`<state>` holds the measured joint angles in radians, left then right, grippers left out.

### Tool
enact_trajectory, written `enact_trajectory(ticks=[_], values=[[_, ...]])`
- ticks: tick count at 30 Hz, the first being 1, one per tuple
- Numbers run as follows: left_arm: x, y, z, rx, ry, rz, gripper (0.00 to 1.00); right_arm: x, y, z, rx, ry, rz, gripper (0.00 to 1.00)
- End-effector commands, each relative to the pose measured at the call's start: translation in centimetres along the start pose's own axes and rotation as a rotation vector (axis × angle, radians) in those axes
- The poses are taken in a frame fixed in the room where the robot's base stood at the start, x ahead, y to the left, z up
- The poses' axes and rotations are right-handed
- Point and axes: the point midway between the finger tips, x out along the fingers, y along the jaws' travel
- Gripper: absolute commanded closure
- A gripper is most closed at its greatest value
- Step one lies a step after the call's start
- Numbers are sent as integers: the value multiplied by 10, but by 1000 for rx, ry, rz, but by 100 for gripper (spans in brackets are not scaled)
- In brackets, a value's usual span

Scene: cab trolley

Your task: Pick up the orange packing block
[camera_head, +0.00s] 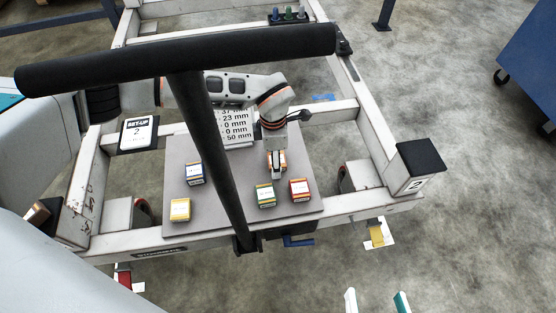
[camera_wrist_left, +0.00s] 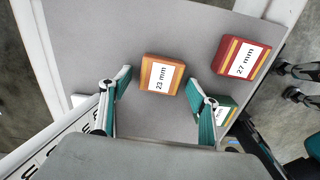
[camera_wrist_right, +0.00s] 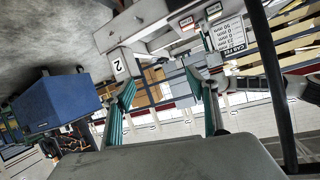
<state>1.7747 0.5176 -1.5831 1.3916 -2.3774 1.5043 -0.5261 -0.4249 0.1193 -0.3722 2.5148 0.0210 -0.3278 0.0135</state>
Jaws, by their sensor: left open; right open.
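The orange packing block (camera_wrist_left: 154,86), labelled "23 mm", lies on the grey board (camera_wrist_left: 95,40) in the left wrist view. My left gripper (camera_wrist_left: 158,77) is open above it, and the block shows between and just beyond the fingertips. In the head view my left gripper (camera_head: 277,172) points down over the board (camera_head: 240,168) and mostly hides the orange block. My right gripper (camera_head: 376,299) is open and empty at the lower edge of the head view, in front of the trolley; its open fingers also show in the right wrist view (camera_wrist_right: 168,88).
A red block (camera_head: 300,189) and a green block (camera_head: 265,194) stand close to my left gripper. A blue block (camera_head: 195,174) and a yellow block (camera_head: 180,209) lie further left. A black handlebar (camera_head: 180,58) crosses above the trolley. A printed card (camera_head: 236,124) stands behind.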

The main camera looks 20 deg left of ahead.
Motion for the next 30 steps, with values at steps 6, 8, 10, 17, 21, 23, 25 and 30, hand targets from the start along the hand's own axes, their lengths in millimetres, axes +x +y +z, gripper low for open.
enact_trajectory(ticks=[6, 8, 10, 17, 21, 23, 25, 30], values=[[-3, 1, 1, 0, -2, 3, 73, 0, 2, 1, -1, -4, 6, 42], [-3, 1, 1, 0, -2, 3, 81, 0, 2, 2, -2, -7, 7, 42], [-3, 1, 1, 0, -2, 3, 81, -1, 2, 3, -3, -9, 8, 42], [-4, 1, 0, 0, -1, 2, 81, -1, 4, 4, -7, -12, 10, 42], [-19, 2, 1, 0, -4, 7, 81, -2, 6, -3, -34, -5, 13, 42], [-31, 4, 2, 1, -6, 11, 81, -3, 9, -7, -61, -4, 18, 42], [-49, 5, 3, 1, -9, 15, 81, -4, 16, -14, -106, -1, 28, 42], [-99, 6, 4, 0, -12, 20, 81, -12, 27, 12, -164, -73, 43, 42]])
